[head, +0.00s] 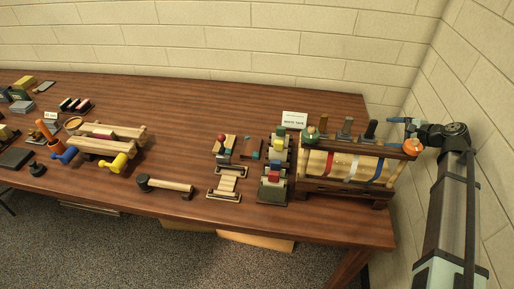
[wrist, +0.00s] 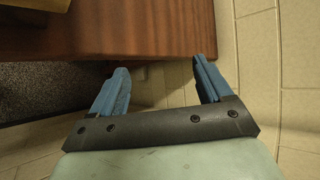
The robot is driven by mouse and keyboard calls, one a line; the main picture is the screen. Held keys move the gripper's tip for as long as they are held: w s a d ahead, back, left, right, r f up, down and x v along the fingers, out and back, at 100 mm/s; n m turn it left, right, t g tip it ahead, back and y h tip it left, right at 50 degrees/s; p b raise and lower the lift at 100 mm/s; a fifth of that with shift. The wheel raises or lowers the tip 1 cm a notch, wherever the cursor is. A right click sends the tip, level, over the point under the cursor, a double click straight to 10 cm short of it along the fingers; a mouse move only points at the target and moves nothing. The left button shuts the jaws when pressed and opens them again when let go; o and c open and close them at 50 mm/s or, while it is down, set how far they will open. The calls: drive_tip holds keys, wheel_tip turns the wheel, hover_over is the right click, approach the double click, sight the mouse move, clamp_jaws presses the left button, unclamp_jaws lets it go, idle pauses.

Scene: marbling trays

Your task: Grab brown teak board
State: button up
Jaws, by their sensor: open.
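Small wooden boards lie in the middle-right of the table in the head view. A brown board (head: 250,149) lies beside a lighter board (head: 230,144) that has a red ball on it. Paler slats (head: 227,184) sit on a rack in front. The brown one looks most like the teak board, but I cannot tell its wood for sure. My gripper (head: 393,120) is at the right end of the table, far right of these boards. In the wrist view my gripper (wrist: 160,64) has its blue fingers apart with nothing between them. No board shows clearly there.
A wooden rack with a striped roller (head: 348,167) and knobs stands between my gripper and the boards. A column of coloured blocks (head: 274,176) and a white sign (head: 293,119) are next to it. A mallet (head: 165,185) lies left. The table (head: 190,100) is clear at the back.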

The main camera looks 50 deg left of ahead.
drive_tip(key=s+a+r+n+g+y, duration=0.15)
drive_tip(key=a+r, duration=0.25)
drive_tip(key=r, duration=0.8)
drive_tip(key=s+a+r+y, duration=0.2)
drive_tip(key=a+r, duration=0.3)
drive_tip(key=r, duration=0.6)
drive_tip(key=n+h, duration=1.3)
drive_tip(key=h, duration=0.2)
approach(252, 143)
drive_tip(key=shift+t, duration=0.35)
drive_tip(key=f, duration=0.8)
drive_tip(key=shift+s+d+f, duration=0.2)
drive_tip(key=shift+s, duration=0.1)
drive_tip(key=shift+c, duration=0.2)
